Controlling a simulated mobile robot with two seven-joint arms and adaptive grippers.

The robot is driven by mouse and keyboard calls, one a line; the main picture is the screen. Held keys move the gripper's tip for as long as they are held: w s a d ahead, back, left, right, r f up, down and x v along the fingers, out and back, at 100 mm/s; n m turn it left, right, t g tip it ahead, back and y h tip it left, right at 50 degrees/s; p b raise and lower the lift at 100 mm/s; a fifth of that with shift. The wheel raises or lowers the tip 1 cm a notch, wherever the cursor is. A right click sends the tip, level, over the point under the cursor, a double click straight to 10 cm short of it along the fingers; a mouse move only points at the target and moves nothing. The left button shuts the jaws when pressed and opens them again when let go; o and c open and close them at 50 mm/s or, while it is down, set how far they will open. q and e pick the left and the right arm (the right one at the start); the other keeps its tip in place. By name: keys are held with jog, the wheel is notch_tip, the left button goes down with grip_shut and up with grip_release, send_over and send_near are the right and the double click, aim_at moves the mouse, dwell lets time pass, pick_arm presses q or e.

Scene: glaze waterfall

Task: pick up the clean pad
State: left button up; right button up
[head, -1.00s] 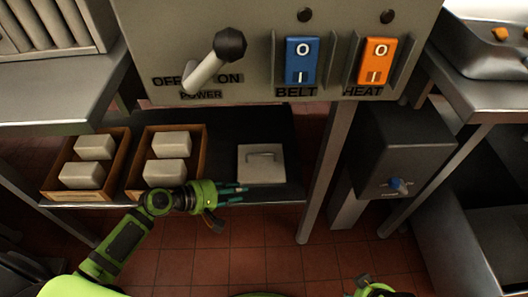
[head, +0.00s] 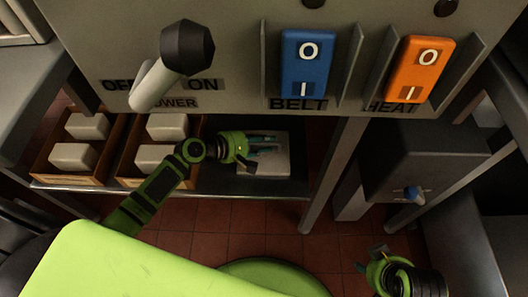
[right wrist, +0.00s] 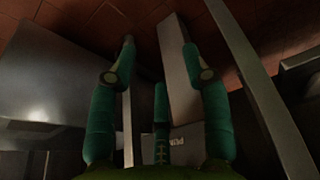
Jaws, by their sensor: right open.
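A pale square pad (head: 278,167) with a raised grip on top lies on the dark lower shelf. It may be the clean pad; I read no label on it. My left gripper (head: 270,143) is over its upper part, its teal fingers hiding the grip. I cannot tell whether they are around it or above it. Several other pale blocks (head: 155,158) sit in two brown boxes to the left. My right gripper (head: 370,259) is low at the right, open and empty, away from the shelf. Its spread fingers show in the right wrist view (right wrist: 160,65).
A grey panel (head: 230,60) with a power lever (head: 172,66), a blue belt switch (head: 307,63) and an orange heat switch (head: 420,70) overhangs the shelf. A metal leg (head: 332,175) stands right of the pad. A dark box (head: 420,155) is farther right.

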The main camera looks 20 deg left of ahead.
pick_arm(q)
jog(key=shift+w+d, duration=0.1)
jog(key=shift+w, duration=0.05)
grip_shut()
jog(key=shift+r, duration=0.1)
